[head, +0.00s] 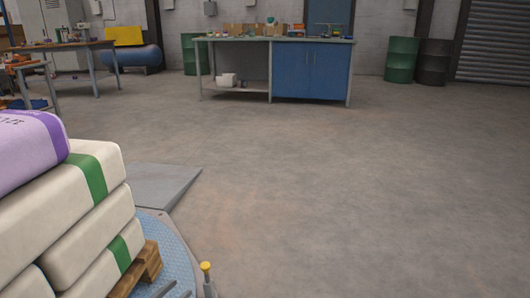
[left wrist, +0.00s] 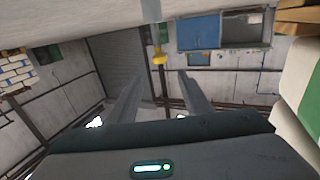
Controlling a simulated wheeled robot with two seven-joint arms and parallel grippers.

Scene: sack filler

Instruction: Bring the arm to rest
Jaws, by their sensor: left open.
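My left gripper (left wrist: 160,88) is open, its two grey fingers apart with nothing between them in the left wrist view. In the head view only the tips of my left gripper (head: 172,291) show at the bottom edge, beside the wooden pallet. The rest of that arm is out of the picture. My right gripper is in neither view.
Cream sacks (head: 45,215) with green bands and a purple-banded sack (head: 25,150) are stacked on a pallet (head: 148,262) over a blue round plate (head: 172,240). A yellow-topped post (head: 206,268) stands close by. Floor to the right is clear.

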